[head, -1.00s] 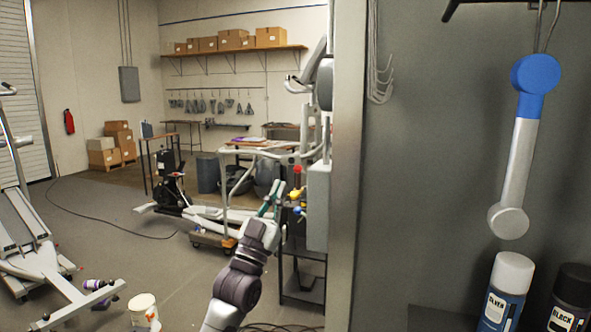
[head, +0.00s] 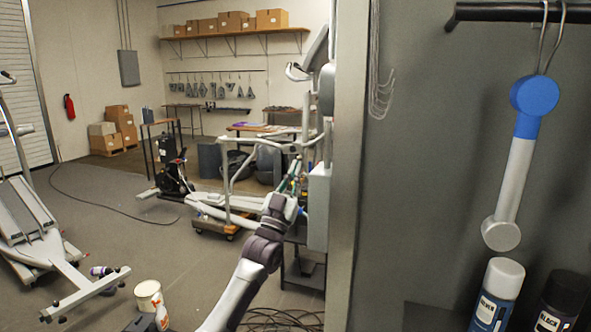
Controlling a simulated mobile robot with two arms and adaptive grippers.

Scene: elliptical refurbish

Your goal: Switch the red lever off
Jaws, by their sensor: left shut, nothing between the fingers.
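A grey box (head: 318,207) is fixed at the edge of the partition, in the middle of the head view. My left arm reaches up from the bottom, and my left gripper (head: 291,182) is at the left side of this box. Its fingers are shut with nothing between them. I cannot make out the red lever now; the gripper and wrist cover the area by the box. I cannot tell whether the fingers touch anything. My right gripper is not in view.
A grey partition post (head: 346,200) stands just right of the box. On the right, a blue and grey link (head: 517,150) hangs from a hook above spray cans (head: 498,290). A white bucket (head: 148,295) and exercise machine frame (head: 55,255) stand at left.

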